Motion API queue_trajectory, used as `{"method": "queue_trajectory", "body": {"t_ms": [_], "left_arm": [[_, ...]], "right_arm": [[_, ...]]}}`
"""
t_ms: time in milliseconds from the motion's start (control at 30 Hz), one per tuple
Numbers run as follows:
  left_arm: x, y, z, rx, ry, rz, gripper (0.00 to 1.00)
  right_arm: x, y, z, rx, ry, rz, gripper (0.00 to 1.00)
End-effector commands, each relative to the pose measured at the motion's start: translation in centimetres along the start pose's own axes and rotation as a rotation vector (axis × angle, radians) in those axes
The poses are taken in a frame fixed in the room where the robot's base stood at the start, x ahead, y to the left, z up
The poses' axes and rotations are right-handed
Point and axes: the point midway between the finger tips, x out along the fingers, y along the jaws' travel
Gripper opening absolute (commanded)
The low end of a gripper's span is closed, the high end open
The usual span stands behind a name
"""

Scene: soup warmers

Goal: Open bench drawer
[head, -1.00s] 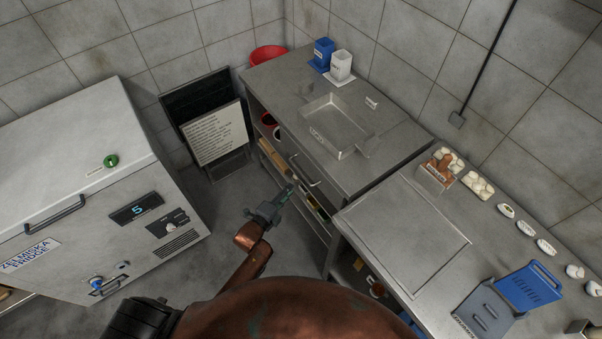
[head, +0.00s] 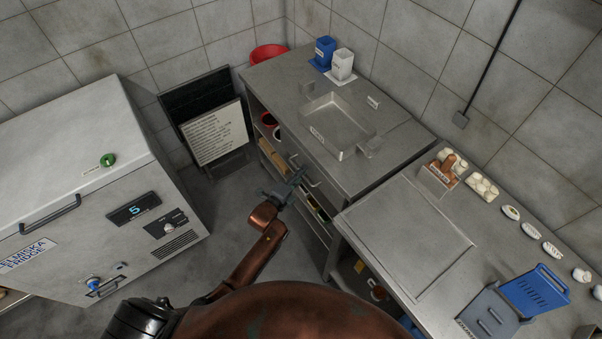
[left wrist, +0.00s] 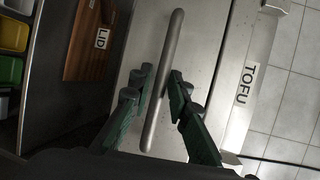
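The metal bench (head: 262,90) stands against the back wall, with a drawer front (head: 318,168) below its top. Bar handles show on the front, one of them a right-hand handle (head: 313,184). The drawer front looks flush with the bench. My left gripper (head: 299,174) reaches up to the front beside the handles. In the left wrist view a long grey bar handle (left wrist: 165,75) runs between the fingers of the left gripper (left wrist: 160,80). The fingers stand apart on either side of it, with a gap visible. My right gripper is not in view.
Open shelves below hold a board marked LID (left wrist: 85,45) and coloured containers. The fridge (head: 90,200) stands left, a second counter (head: 400,225) right. Clear floor (head: 225,215) lies between fridge and bench.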

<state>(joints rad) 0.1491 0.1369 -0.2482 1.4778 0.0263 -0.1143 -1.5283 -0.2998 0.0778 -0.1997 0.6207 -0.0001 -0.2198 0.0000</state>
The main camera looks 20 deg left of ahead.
Motion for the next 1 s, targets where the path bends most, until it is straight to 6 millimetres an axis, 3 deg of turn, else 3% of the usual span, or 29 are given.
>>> {"method": "queue_trajectory", "body": {"t_ms": [67, 300, 1000], "left_arm": [[-0.01, -0.01, 0.00, 0.000, 0.000, 0.000, 0.16], [-0.03, 0.01, 0.01, 0.000, 0.000, 0.000, 0.00], [-0.45, 0.09, 0.21, 0.001, -0.001, 0.001, 0.00]], "right_arm": [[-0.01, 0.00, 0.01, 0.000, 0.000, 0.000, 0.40], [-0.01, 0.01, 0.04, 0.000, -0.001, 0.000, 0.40], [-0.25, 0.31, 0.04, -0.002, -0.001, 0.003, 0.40]]}}
